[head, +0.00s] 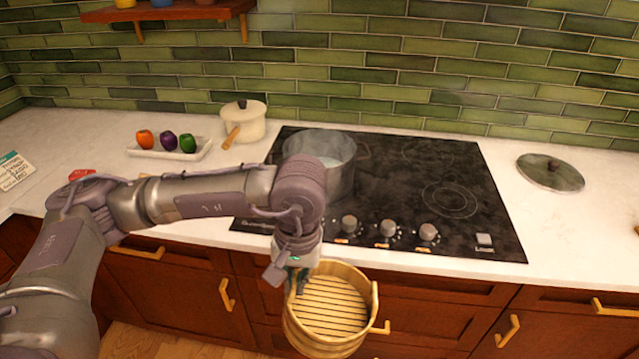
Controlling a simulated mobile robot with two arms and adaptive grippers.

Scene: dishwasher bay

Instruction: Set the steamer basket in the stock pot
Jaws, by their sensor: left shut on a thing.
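The steamer basket (328,307) is a round wooden basket with a slatted floor and upright handles. My left gripper (297,283) is shut on its left rim and holds it in front of the counter, below the counter's height in the picture. The basket looks level or slightly tilted and empty. The stock pot (338,180) is a grey metal pot on the left part of the black cooktop, open at the top, with pale liquid inside. My left arm hides the pot's left front side. My right gripper is not in view.
The cooktop (440,175) has free burners right of the pot and knobs (388,228) along its front. A glass lid (550,172) lies on the counter at right. A cream pot (243,120) and a white tray (170,152) with vegetables stand at back left.

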